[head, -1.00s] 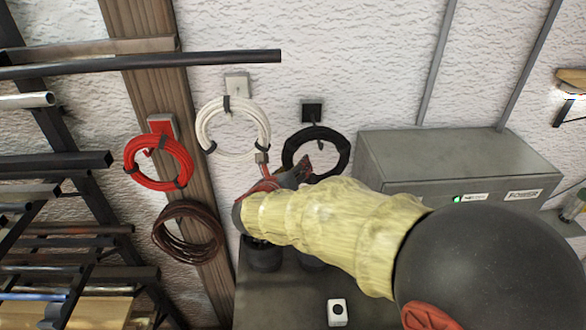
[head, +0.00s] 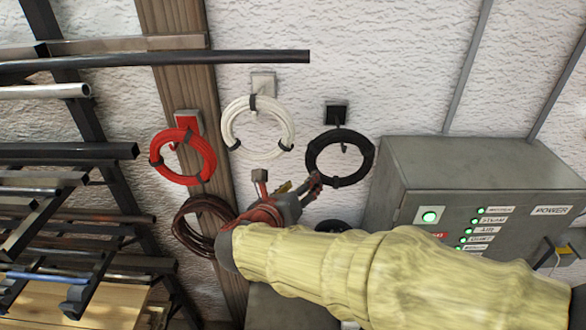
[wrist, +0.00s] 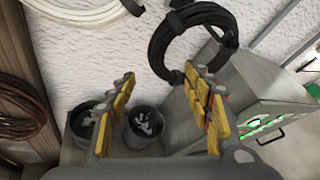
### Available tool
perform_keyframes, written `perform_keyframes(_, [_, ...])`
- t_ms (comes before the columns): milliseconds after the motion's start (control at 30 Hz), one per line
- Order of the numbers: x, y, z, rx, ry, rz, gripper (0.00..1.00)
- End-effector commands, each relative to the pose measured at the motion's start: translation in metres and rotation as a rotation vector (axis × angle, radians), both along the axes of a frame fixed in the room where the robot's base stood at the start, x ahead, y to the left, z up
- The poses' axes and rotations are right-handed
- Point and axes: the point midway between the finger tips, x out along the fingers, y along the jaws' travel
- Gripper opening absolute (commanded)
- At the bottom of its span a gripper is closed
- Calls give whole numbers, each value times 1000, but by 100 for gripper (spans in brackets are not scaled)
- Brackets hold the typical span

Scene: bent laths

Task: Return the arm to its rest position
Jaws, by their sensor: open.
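My gripper (head: 288,188) is open and empty in the head view, in front of the wall below the white and black coils. My arm, in a yellow sleeve, reaches to it from the lower right. In the wrist view the two yellow-padded fingers of my gripper (wrist: 160,108) stand wide apart with nothing between them. The black cable coil (wrist: 190,38) shows beyond the right finger and hangs apart from it, as far as I can tell.
Red (head: 182,157), white (head: 258,127) and black (head: 340,157) coils hang on wall hooks; a brown coil (head: 200,226) hangs lower. A grey power cabinet (head: 420,165) stands right. A rack of bars (head: 60,152) fills the left. Two dark pots (wrist: 146,128) stand below.

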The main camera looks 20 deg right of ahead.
Motion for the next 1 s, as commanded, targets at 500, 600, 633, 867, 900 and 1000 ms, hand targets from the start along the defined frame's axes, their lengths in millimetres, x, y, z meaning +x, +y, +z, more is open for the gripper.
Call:
perform_keyframes(500, [-43,2,-59,544,-243,-332,51])
perform_keyframes(600, [-78,4,-94,817,-359,-574,51])
perform_keyframes(633, [-89,5,-106,893,-396,-654,51])
perform_keyframes(867, [-158,27,-186,1389,-681,-1273,51])
perform_keyframes(900, [-165,32,-196,1452,-721,-1365,51])
perform_keyframes(1000, [-181,44,-217,1586,-808,-1573,51])
